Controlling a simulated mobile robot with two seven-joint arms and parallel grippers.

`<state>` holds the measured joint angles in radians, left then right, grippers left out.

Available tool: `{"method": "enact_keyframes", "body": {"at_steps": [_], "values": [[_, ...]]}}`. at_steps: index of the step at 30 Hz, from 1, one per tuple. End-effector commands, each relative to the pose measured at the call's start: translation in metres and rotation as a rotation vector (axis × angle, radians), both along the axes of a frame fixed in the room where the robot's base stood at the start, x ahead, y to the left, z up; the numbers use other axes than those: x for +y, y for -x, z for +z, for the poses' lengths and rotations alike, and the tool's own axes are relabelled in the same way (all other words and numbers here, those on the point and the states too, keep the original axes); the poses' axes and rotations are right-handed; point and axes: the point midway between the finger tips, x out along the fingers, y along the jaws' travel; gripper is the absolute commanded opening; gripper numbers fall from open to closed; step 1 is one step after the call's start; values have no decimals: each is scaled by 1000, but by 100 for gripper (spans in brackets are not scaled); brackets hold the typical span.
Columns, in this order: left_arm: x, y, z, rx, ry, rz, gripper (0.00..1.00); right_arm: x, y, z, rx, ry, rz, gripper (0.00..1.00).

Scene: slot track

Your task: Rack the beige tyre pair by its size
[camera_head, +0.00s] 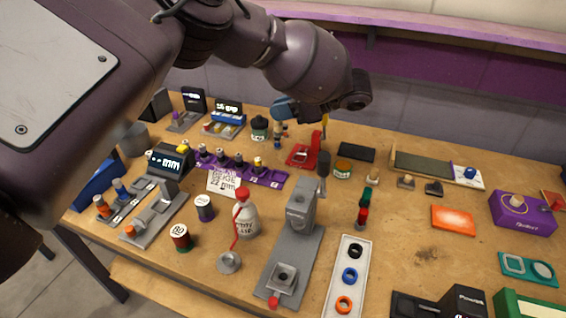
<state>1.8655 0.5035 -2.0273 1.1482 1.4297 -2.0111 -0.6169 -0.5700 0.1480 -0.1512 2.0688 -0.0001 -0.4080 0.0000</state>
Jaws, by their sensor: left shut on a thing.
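My left arm crosses the top of the head view, with its dark wrist end (355,94) above the back of the bench. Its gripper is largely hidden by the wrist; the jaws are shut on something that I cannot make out. A thin yellow piece (325,124) shows just below the wrist; I cannot tell whether it is held. A purple rack (272,178) holds several small pieces in a row. A white card (222,184) in front of it reads beige and 12 mm. I cannot pick out the beige tyre pair. My right gripper is not visible.
A grey press (296,240), a white bottle (246,219) with a red cap and a white tray (335,292) with black, blue and orange rings stand in front. A red stand (303,154) is under the wrist.

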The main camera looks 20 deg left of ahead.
Motion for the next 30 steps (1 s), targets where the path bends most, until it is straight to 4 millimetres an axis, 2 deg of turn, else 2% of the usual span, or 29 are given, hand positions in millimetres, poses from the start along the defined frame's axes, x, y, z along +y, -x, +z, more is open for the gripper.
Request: {"method": "enact_keyframes", "body": {"at_steps": [1, 9, 12, 20, 27, 30], "values": [[1, -1, -19, 9, 1, -1, 0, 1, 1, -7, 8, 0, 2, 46], [0, -1, -73, 7, 1, -1, 0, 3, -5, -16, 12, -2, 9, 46], [0, 0, -83, 5, 0, -1, 0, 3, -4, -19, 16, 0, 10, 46], [0, 0, -94, 0, 1, -1, 0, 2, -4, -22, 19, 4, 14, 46], [1, 0, -136, 9, 0, -2, 0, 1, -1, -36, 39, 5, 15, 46], [1, 0, -145, 6, 1, -1, 0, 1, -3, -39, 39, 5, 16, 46]]}}
